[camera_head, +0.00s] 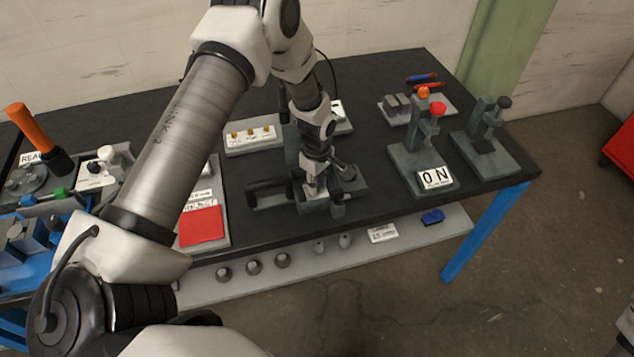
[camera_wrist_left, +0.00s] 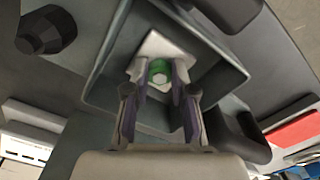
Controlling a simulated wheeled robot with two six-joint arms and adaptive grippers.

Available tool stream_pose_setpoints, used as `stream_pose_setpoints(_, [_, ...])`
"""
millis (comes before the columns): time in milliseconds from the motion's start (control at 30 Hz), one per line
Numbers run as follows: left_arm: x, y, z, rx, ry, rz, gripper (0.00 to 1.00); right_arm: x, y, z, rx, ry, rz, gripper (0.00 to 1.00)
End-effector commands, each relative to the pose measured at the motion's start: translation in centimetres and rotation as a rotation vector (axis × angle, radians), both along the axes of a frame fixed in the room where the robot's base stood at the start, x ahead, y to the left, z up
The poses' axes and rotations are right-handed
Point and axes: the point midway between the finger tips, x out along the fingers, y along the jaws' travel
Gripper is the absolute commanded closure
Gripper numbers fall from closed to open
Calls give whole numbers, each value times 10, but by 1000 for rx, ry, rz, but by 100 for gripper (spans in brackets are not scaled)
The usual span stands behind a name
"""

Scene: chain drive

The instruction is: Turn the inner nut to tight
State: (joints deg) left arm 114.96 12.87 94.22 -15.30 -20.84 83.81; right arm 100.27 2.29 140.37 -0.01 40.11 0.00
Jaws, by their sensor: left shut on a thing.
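My left gripper (camera_head: 318,190) reaches down into the dark grey fixture (camera_head: 265,200) in the middle of the table. In the left wrist view, the fingers of the left gripper (camera_wrist_left: 160,82) close from both sides on a small part with a green ring and pale round centre, which I take for the inner nut (camera_wrist_left: 160,70). A white angular plate (camera_wrist_left: 158,46) shows behind it, inside a square grey recess. The fingers hide the sides of the nut, so how tight it sits cannot be told. In the head view the gripper and arm hide the nut.
Dark handles (camera_head: 268,185) stick out beside the gripper. A press-like stand with an "ON" sign (camera_head: 435,178) and another stand (camera_head: 485,140) are to the right. A red pad (camera_head: 201,225) lies left. A white tray (camera_head: 250,138) with brass parts is behind.

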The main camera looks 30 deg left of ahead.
Motion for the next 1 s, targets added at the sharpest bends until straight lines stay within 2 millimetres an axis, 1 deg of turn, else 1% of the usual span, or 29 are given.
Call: stream_pose_setpoints(1000, [-4, 3, -2, 0, 1, -964, 100, 0, 0, -17, 0, 0, 0, 60])
